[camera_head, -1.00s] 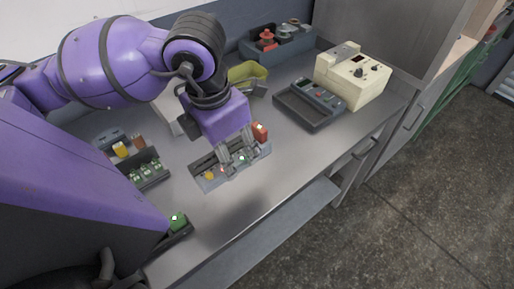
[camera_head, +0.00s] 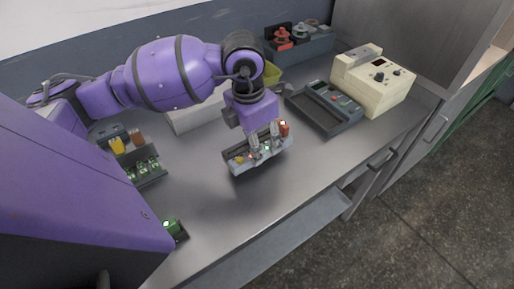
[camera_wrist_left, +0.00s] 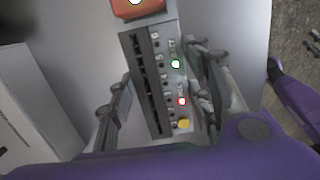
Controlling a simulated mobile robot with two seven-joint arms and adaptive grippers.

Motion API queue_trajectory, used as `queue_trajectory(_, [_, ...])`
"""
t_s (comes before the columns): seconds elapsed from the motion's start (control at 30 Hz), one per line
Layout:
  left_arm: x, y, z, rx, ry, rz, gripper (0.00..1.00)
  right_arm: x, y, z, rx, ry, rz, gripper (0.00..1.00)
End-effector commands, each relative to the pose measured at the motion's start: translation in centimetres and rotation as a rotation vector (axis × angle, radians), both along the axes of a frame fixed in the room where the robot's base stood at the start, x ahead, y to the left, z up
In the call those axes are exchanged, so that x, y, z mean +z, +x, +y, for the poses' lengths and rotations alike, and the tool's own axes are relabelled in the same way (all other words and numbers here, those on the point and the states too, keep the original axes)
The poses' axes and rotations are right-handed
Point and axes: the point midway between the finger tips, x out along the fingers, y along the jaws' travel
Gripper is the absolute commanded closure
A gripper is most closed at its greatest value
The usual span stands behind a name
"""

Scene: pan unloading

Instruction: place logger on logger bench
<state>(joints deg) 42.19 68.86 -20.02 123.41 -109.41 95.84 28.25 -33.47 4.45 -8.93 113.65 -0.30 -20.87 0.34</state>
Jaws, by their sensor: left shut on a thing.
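The held thing, which I take for the logger (camera_head: 258,158), is a long grey unit with a row of dark slots, green and red lights and a yellow button. It also shows in the left wrist view (camera_wrist_left: 152,92), between the fingers. An orange-red block sits at its far end (camera_head: 284,129). My left gripper (camera_head: 264,147) is shut on the logger across its width. The logger is held above the grey metal bench (camera_head: 215,208), with a shadow on the surface below. I cannot tell which spot is the logger bench. My right gripper does not show.
A dark grey tray unit (camera_head: 325,108) and a cream instrument (camera_head: 372,80) stand on the right. A rack with red items (camera_head: 300,45) stands at the back. A dark holder with green pieces (camera_head: 147,168) is on the left, a green-topped unit (camera_head: 172,228) at the front edge.

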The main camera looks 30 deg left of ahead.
Motion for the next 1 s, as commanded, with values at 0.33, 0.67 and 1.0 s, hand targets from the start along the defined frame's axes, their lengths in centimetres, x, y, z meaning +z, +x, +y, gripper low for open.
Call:
queue_trajectory(0.33, [-2.5, -0.1, 0.0, -0.001, 0.0, -0.001, 0.81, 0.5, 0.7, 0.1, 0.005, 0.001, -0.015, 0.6])
queue_trajectory(0.67, [-2.9, -0.2, 0.0, 0.0, 0.0, 0.002, 0.39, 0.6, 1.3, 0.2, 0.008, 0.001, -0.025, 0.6])
queue_trajectory(1.0, [-2.9, -0.2, 0.0, 0.0, 0.0, 0.002, 0.35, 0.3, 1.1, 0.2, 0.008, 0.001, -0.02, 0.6])
